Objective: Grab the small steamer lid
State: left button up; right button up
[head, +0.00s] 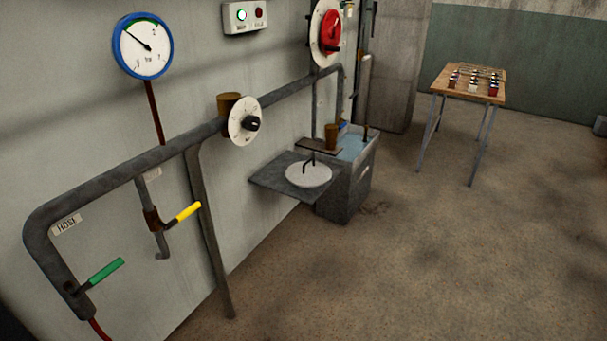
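A pale round disc (309,177) with a dark upright handle lies on a dark grey shelf (268,183) fixed to the wall, in the middle of the head view. It looks like the small steamer lid, but it is too small in the picture to be sure. A narrow dark ledge (319,146) sits just behind and above it. Neither of my grippers shows in the head view.
A grey basin of water (350,180) stands right of the shelf. Pipes with a green lever (107,271) and a yellow lever (188,212) run along the left wall. A wooden table (440,79) stands at the back right. The floor between is clear.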

aim_at(310, 173)
jog(key=i+l+u, duration=0.15)
jog(key=u, duration=0.25)
jog(key=i+l+u, duration=0.2)
jog(key=u, duration=0.2)
jog(key=i+l+u, duration=0.1)
jog(key=l, duration=0.25)
jog(key=i+l+u, duration=0.1)
jog(key=i+l, duration=0.15)
jog(key=i+l+u, duration=0.1)
jog(key=l, duration=0.35)
jog(key=i+l+u, duration=0.1)
jog(key=l, duration=0.25)
jog(key=i+l+u, duration=0.1)
jog(key=l, duration=0.3)
jog(key=i+l+u, duration=0.1)
jog(key=l, duration=0.3)
jog(key=i, duration=0.1)
